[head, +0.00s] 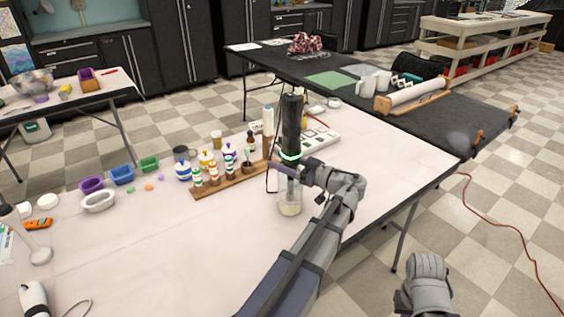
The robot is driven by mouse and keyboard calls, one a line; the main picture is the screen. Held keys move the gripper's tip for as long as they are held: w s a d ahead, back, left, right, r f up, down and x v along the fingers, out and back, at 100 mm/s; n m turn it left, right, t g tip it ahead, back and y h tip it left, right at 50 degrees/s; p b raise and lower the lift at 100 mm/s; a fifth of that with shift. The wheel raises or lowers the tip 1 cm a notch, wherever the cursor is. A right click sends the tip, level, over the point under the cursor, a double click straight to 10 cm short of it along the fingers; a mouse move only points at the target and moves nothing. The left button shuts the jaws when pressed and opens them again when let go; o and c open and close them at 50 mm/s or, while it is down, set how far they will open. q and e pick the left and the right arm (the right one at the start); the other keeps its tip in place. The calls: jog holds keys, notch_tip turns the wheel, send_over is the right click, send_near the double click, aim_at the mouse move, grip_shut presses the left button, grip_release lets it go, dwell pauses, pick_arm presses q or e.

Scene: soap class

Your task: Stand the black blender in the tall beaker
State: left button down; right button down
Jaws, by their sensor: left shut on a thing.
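The black blender (291,118) is upright near the right part of the pale table, with a glowing green ring around its lower body. My left gripper (284,173) is shut on the blender below that ring. The tall clear beaker (289,204) stands on the table directly below, with pale contents in its lower part. The blender's lower end lines up with the beaker's mouth, but the gripper partly hides this. I cannot tell how deep it reaches. Part of my right arm (427,287) is at the lower right, off the table; its fingertips are not visible.
A wooden rack (230,180) with several small bottles stands left of the beaker. A white tray (318,139) lies behind it. Colored tubs (122,175) and a white oval dish (98,201) are farther left. The table's front middle is clear.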

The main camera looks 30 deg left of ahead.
pick_arm(q)
jog(key=shift+c, duration=0.4)
grip_release()
jog(key=shift+o, duration=0.4)
jog(key=shift+d, duration=0.1)
jog(key=d, duration=1)
jog(key=shift+d, duration=0.4)
dwell(0.9)
dwell(0.5)
